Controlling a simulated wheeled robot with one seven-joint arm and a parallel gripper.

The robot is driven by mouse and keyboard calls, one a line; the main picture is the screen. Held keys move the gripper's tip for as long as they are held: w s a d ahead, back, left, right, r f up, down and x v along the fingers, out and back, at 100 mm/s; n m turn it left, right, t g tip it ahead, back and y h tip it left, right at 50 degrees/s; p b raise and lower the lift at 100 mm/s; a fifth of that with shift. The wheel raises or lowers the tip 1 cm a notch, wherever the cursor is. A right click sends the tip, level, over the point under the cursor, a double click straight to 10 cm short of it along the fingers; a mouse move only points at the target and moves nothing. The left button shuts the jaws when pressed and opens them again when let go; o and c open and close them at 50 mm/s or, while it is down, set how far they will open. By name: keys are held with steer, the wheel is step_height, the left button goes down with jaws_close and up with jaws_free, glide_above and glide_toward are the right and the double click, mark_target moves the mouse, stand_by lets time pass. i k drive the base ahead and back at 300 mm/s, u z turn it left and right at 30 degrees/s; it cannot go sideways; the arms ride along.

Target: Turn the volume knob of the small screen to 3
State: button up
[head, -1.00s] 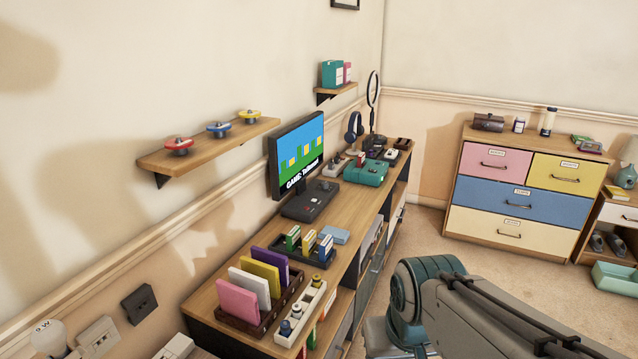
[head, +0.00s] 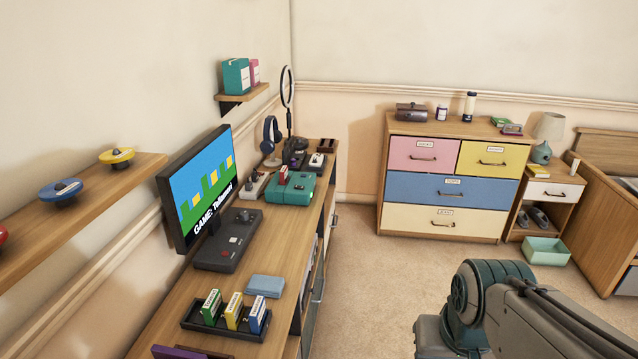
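A screen (head: 200,188) stands on the long wooden desk against the left wall. It shows a blue and green picture with white text starting "GAME:". A dark console base with a stick and buttons (head: 229,240) sits in front of it. I cannot make out a volume knob on the screen, and no second screen is in view. My arm shows at the lower right over the floor, but my gripper is outside the picture.
The long desk (head: 185,290) carries a cartridge tray (head: 225,318), a blue-grey box (head: 265,286), a teal console (head: 290,188) and headphones (head: 271,138). A wall shelf (head: 80,218) juts out at left. A colored dresser (head: 452,188) stands at the back. Carpet (head: 372,290) right of the desk is clear.

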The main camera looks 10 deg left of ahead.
mark_target(245, 214)
steer(key=z, duration=0.3)
steer(key=i, duration=1.6)
steer(key=u, duration=0.7)
steer(key=i, duration=0.7)
steer(key=u, duration=0.4)
